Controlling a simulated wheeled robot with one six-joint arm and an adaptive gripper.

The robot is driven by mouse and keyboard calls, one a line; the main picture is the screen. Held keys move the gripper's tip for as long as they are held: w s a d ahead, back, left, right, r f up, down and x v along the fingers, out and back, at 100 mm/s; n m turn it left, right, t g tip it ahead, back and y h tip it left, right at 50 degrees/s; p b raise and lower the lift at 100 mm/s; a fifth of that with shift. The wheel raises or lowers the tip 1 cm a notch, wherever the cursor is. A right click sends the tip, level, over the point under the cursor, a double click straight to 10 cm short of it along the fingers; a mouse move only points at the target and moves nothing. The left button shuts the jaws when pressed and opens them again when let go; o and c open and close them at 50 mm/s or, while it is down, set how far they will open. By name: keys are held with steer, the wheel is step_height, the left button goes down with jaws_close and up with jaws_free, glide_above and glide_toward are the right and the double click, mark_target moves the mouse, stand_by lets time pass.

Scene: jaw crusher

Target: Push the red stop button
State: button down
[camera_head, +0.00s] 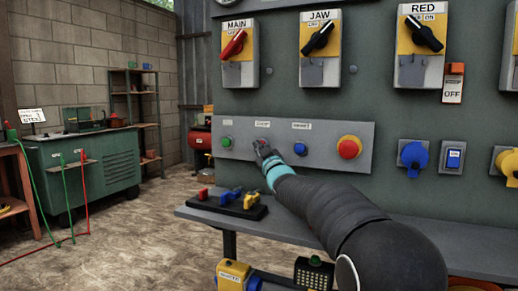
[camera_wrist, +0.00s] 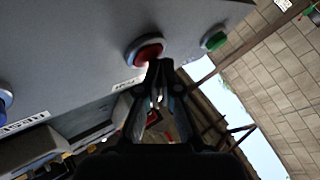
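The red stop button (camera_wrist: 147,52) is a round red cap in a metal ring on the grey control panel (camera_head: 330,134). In the wrist view it sits just above and slightly left of the fingertips. In the head view it is mostly hidden by my gripper (camera_head: 262,147). My gripper also shows in the wrist view (camera_wrist: 160,66); its fingertips come together and nothing is seen between them. The tips overlap the button's lower right edge. I cannot tell whether they touch it.
On the panel a green button (camera_head: 226,142) is to the left, and a blue button (camera_head: 300,148) and a red mushroom button (camera_head: 349,147) on yellow are to the right. A shelf (camera_head: 330,226) juts out below, carrying a small block of coloured switches (camera_head: 228,203).

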steer(key=shift+s+d+f, duration=0.1)
steer(key=shift+d+f, duration=0.1)
steer(key=s+a+b, duration=0.2)
steer(key=s+b, duration=0.3)
steer(key=b, duration=0.1)
steer(key=shift+s+a, duration=0.2)
steer(key=shift+s, duration=0.15)
stand_by(0.4)
steer(key=shift+d+r, duration=0.1)
